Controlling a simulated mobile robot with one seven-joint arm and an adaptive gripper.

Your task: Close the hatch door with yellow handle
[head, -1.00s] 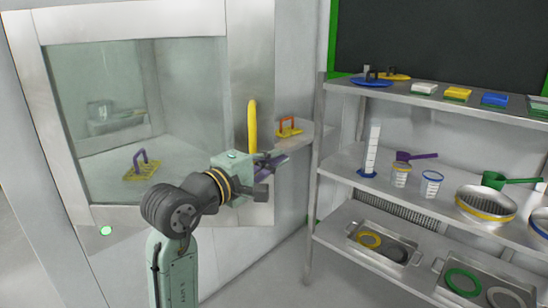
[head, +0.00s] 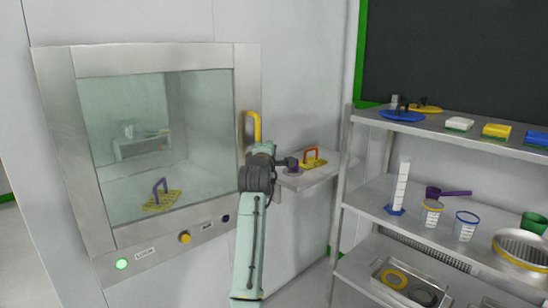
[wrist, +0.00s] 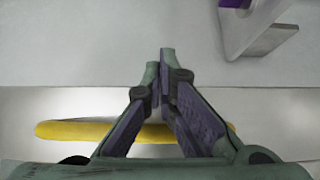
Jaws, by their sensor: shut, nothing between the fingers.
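The hatch door (head: 88,150) is a steel frame around a glass window, at the left of the head view. It looks about flush with the wall; whether it is latched cannot be told. Its yellow handle (head: 254,127) stands upright on the right side. In the wrist view the handle (wrist: 75,130) lies across the picture, partly hidden behind the fingers. My gripper (head: 291,163) is just right of and below the handle in the head view. In the wrist view my gripper (wrist: 162,58) has its fingertips together with nothing between them, pointing past the handle towards pale wall.
A panel under the door has a lit green lamp (head: 121,264), a yellow button (head: 184,237) and a dark button (head: 226,218). A small ledge (head: 322,172) with an orange-handled item (head: 313,158) is beside my gripper. A steel rack (head: 345,200) with labware stands at right.

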